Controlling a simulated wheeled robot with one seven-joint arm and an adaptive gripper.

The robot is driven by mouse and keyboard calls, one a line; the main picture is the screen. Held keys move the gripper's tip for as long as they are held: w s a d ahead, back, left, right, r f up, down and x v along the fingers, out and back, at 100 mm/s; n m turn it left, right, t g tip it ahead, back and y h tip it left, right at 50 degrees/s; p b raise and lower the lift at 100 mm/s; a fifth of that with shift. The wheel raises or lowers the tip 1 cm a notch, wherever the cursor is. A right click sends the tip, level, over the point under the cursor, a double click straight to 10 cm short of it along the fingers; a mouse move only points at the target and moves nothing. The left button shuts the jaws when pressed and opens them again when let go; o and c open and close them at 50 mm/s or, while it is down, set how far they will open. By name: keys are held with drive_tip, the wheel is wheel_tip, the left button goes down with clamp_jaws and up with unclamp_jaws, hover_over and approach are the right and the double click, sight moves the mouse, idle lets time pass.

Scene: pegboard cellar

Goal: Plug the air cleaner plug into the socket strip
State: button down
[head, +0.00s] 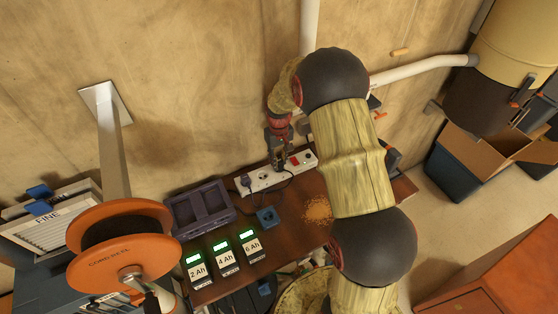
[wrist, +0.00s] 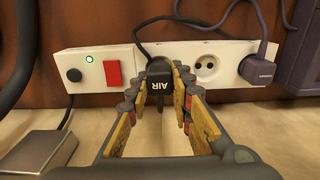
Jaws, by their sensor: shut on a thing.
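The air cleaner plug (wrist: 159,75) is a black block lettered AIR, with its dark cord running up past the socket strip in the wrist view. My gripper (wrist: 158,84) is shut on it, one finger on each side. The white socket strip (wrist: 185,58) lies right behind the plug. Whether the plug's pins are in a socket is hidden. An open round socket (wrist: 207,67) shows just right of the plug. In the head view my gripper (head: 281,162) is over the middle of the strip (head: 264,180), and the plug is hard to make out.
A grey-purple plug (wrist: 258,70) fills the strip's end socket. A red switch (wrist: 113,73) and a button with a green light sit at the other end. A crate (head: 203,208), a blue box (head: 268,217) and labelled chargers (head: 225,258) stand on the bench.

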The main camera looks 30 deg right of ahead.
drive_tip(key=shift+a+f, duration=0.1)
drive_tip(key=shift+f, duration=0.35)
idle(0.4)
drive_tip(key=shift+r, duration=0.45)
idle(0.7)
drive_tip(key=shift+f, duration=0.45)
idle(2.1)
drive_tip(key=shift+r, duration=0.4)
drive_tip(key=shift+r+p, duration=0.15)
drive_tip(key=shift+p, duration=0.15)
idle(0.6)
drive_tip(key=shift+r+p, duration=1.2)
drive_tip(key=shift+r, duration=0.85)
